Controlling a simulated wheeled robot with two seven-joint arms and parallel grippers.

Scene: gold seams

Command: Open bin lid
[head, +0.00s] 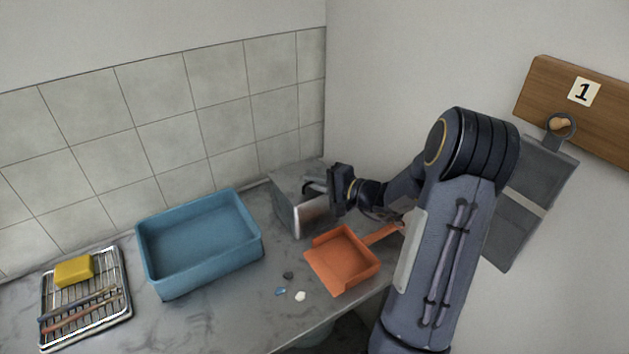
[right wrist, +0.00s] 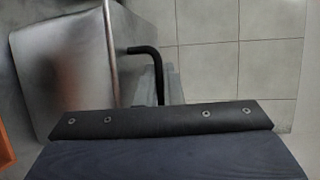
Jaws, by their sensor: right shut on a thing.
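The bin (head: 309,220) is a small grey metal box in the back corner of the counter. Its flat grey lid (head: 293,178) is on top, and I cannot tell whether it is fully closed. My right gripper (head: 322,187) is at the right side of the lid and shut on the dark lid handle (head: 311,184). In the right wrist view the bent black handle (right wrist: 146,50) runs down behind the dark gripper edge, beside a shiny metal surface (right wrist: 70,62). My left gripper is not in view.
An orange dustpan (head: 342,262) lies in front of the bin, with small bits (head: 300,296) beside it. A blue basin (head: 203,245) and a wire rack (head: 88,300) with a yellow sponge (head: 74,270) stand left. A tiled wall (head: 220,120) closes the back.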

